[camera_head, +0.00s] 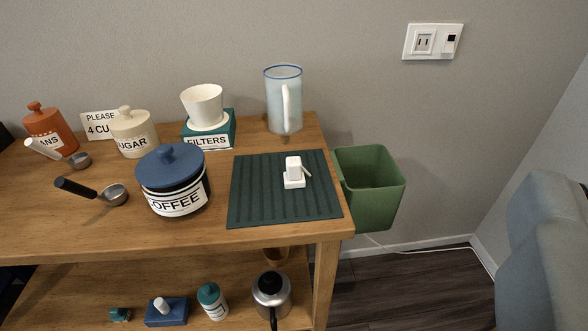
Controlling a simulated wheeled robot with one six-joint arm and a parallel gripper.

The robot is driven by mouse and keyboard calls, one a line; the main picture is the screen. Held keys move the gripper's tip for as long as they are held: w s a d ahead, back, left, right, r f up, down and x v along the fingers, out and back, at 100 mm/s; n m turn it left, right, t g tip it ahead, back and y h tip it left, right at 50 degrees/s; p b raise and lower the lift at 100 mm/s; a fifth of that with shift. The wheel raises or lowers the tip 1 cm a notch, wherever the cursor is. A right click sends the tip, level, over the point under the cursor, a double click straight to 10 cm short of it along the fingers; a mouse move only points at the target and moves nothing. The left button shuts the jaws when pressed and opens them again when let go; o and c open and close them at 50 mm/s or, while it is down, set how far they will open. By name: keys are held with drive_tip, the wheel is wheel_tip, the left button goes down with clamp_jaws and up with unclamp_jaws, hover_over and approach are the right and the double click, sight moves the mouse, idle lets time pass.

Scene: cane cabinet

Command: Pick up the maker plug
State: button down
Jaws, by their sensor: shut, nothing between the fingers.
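A small white plug-like piece (294,174) sits on the dark green ribbed mat (252,205) at the right end of the wooden counter. My gripper is not clearly seen in this view.
The blue-lidded coffee jar (173,180) stands left of the mat, and a clear pitcher (284,100) behind it. A green bin (369,187) is right of the counter. A white cord (425,251) runs along the floor. A grey shape (547,250) fills the right edge.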

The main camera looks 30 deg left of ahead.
drive_tip(key=c, duration=1.7)
unclamp_jaws()
drive_tip(key=shift+w, duration=0.1)
drive_tip(key=o, duration=0.6)
drive_tip(key=w, duration=0.1)
drive_tip(key=w+a+g, duration=0.1)
drive_tip(key=w+a+n+g, duration=0.1)
drive_tip(key=w, duration=0.1)
drive_tip(key=shift+w+f+y, duration=0.1)
drive_tip(key=shift+f+y, duration=0.1)
drive_tip(key=shift+y, duration=0.2)
drive_tip(key=n+g+y, duration=0.2)
drive_tip(key=n+g, duration=0.4)
drive_tip(key=g, duration=0.6)
hover_over(294, 161)
drive_tip(key=s+d, duration=0.4)
drive_tip(key=s, duration=0.1)
wheel_tip(294, 161, down, 8)
drive_tip(key=x, duration=1.7)
drive_tip(key=shift+w+f, duration=0.2)
